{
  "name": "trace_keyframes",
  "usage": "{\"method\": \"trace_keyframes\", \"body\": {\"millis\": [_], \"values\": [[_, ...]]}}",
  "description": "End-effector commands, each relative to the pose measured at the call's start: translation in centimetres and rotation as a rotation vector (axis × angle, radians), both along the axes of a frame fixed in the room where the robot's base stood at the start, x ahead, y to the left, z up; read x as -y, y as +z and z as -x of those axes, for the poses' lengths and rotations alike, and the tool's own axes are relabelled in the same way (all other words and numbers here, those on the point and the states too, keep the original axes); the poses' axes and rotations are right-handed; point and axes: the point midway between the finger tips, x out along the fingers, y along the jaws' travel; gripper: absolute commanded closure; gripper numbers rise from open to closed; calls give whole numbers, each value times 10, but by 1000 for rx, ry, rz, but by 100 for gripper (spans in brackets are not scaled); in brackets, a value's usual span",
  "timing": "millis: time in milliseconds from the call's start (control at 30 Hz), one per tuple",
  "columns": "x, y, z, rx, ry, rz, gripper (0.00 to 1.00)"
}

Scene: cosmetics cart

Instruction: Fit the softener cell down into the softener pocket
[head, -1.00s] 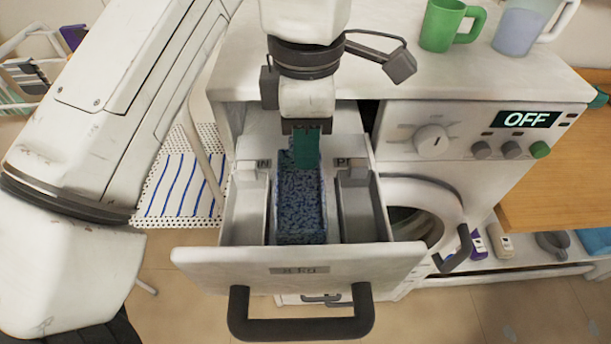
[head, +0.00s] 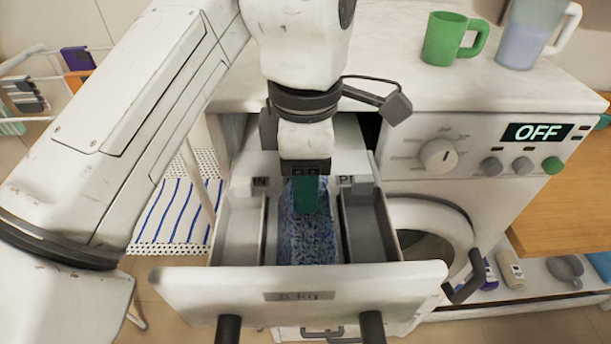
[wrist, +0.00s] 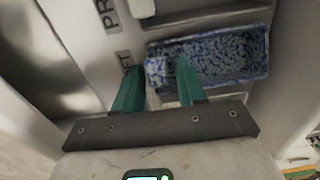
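The softener cell (head: 312,240) is a long blue speckled block. It lies lengthwise in the softener pocket (head: 337,215), the middle compartment of the pulled-out drawer. How deep it sits is hard to tell, and its near end is cut off by the drawer front. My gripper (head: 305,208) is above the cell's far end, its green fingers pointing down and hiding part of it. In the wrist view the fingers (wrist: 160,68) stand apart. One is over the cell (wrist: 225,55), the other beside its paler end. A gap shows between them. Contact is unclear.
Grey compartments flank the pocket on the left (head: 236,230) and right (head: 368,225). A green mug (head: 445,40) and a jug (head: 522,35) stand on the machine top. The round door (head: 430,225) is on the right.

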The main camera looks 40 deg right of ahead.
Motion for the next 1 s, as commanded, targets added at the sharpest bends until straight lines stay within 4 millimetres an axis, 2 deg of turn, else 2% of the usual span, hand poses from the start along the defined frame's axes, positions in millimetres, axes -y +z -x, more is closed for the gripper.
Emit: {"method": "trace_keyframes", "body": {"millis": [467,667,1000], "values": [[1,8,0,2,-3,2,53],[1,26,0,2,-4,3,53],[1,69,0,3,-4,3,53]]}}
